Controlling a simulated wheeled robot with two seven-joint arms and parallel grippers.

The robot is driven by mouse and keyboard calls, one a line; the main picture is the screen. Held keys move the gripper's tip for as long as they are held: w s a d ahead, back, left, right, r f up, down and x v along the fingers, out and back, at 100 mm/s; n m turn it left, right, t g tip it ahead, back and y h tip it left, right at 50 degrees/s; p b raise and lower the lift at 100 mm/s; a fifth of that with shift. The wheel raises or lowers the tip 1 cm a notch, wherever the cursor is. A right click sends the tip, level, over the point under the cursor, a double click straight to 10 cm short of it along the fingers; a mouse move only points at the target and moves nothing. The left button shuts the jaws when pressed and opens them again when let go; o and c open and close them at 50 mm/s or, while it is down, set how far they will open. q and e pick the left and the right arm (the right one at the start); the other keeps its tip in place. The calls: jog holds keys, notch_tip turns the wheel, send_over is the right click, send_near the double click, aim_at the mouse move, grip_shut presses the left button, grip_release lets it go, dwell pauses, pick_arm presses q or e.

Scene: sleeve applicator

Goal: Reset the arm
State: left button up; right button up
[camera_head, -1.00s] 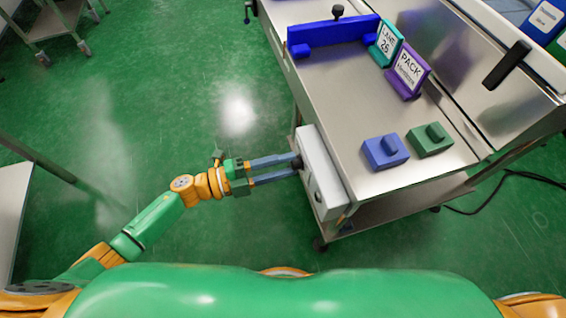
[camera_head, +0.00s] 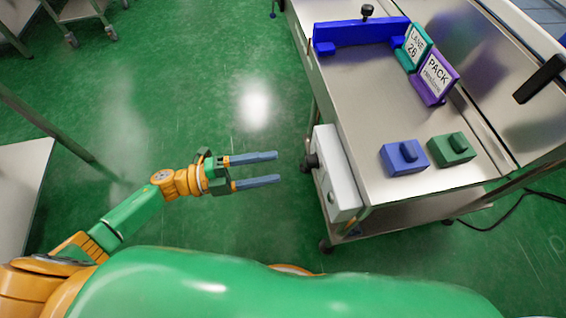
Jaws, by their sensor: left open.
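My left arm comes in from the left, and its gripper (camera_head: 278,167) is open and empty over the green floor. Its two blue-grey fingers point right, toward the grey box (camera_head: 337,178) on the side of the steel table. A clear gap lies between the fingertips and the dark knob (camera_head: 309,163) on the box's left face. My right gripper is not in view.
The steel table (camera_head: 370,90) carries a blue fence (camera_head: 362,36), a teal sign (camera_head: 413,48), a purple sign (camera_head: 435,78), a blue block (camera_head: 404,157) and a green block (camera_head: 451,149). A pale table (camera_head: 20,185) stands at left. Open floor lies between.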

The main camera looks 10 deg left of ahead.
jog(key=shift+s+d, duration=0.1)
